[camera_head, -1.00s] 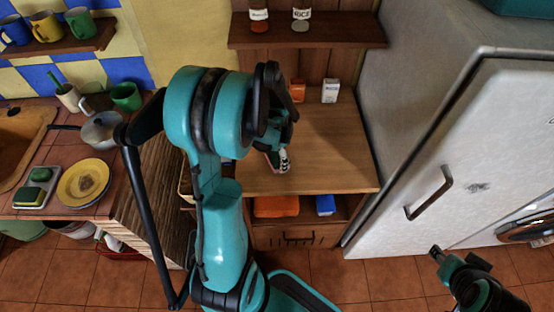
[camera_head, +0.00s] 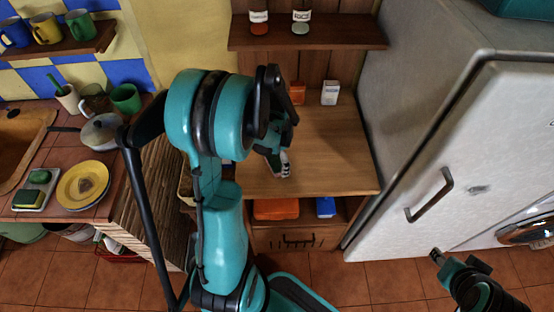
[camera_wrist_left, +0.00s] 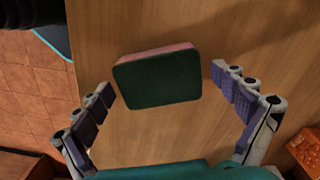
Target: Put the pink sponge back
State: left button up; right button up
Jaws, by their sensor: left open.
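The pink sponge (camera_wrist_left: 157,78) shows in the left wrist view with a dark green face toward the camera and a pink edge along its far side. It lies on the wooden counter (camera_head: 325,150). My left gripper (camera_wrist_left: 162,84) is open, with one finger on each side of the sponge and visible gaps to both. In the head view my left gripper (camera_head: 284,170) is low over the counter's front part, and the sponge is hidden there. My right gripper (camera_head: 437,254) is at the lower right, far from the sponge; its jaw opening is unclear.
A tray (camera_head: 52,186) with green sponges sits on the left tiled counter beside a yellow plate (camera_head: 83,185). An orange box (camera_head: 297,92) and white box (camera_head: 330,92) stand at the wooden counter's back. The fridge (camera_head: 450,150) borders the right; the counter's right half is clear.

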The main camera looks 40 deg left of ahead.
aim_at(277, 160)
pick_arm(q)
notch_tip(277, 160, up, 10)
jog(key=r+p, duration=0.1)
jog(key=p, duration=0.2)
jog(key=s+d+r+n+t, duration=0.2)
jog(key=s+d+r+t, duration=0.1)
jog(key=d, duration=0.6)
jog(key=s+d+r+n+t, duration=0.3)
jog(key=d+r+t, duration=0.1)
jog(key=d, duration=0.4)
jog(key=shift+s+d+r, duration=0.35)
jog(key=shift+s+r, duration=0.05)
jog(key=shift+r, duration=0.45)
jog(key=shift+f, duration=0.1)
notch_tip(277, 160, down, 5)
jog(key=b, duration=0.4)
jog(key=shift+b, duration=0.4)
